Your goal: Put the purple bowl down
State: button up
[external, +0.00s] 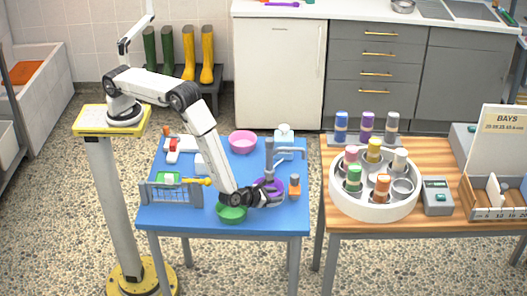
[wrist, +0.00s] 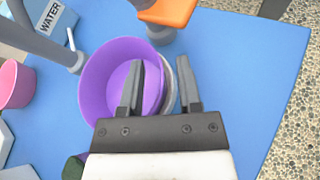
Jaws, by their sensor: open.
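The purple bowl (wrist: 98,78) is in the wrist view, left of centre, with its open top facing the camera. In the external view the purple bowl (external: 279,185) is at the right part of the blue table, partly hidden by my gripper (external: 266,194). In the wrist view my gripper (wrist: 160,64) is open. Its left finger is over the inside of the bowl and its right finger is outside, so the fingers straddle the bowl's right wall. A grey round rim (wrist: 171,83) shows beside the bowl; I cannot tell whether the bowl sits in it.
A grey post with a side arm (external: 269,158) stands just behind the bowl. A pink bowl (external: 243,142) is farther back. Blue table surface (wrist: 240,70) is clear on the right.

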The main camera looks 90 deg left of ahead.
jog(key=shift+r, duration=0.1)
jog(key=shift+s+d+r, duration=0.1)
jog(key=v, duration=1.1)
jog(key=shift+s+d+r, duration=0.1)
jog(key=shift+s+d, duration=0.05)
jog(key=shift+s, duration=0.15)
jog(key=s+a+r+n+g+h, duration=0.2)
jog(key=s+a+r+n, duration=0.3)
jog(key=n, duration=0.5)
jog(key=s+a+r+n+g+h, duration=0.3)
jog(key=s+a+r+n, duration=0.2)
jog(key=a+n, duration=0.5)
jog(key=s+a+r+n+g+h, duration=0.2)
jog(key=s+a+r+n, duration=0.3)
jog(key=a+n, duration=0.3)
jog(key=n+g, duration=0.1)
jog(key=n, duration=0.2)
jog(key=shift+a+n+h, duration=0.15)
jog(key=shift+n+h, duration=0.15)
jog(key=shift+h, duration=0.1)
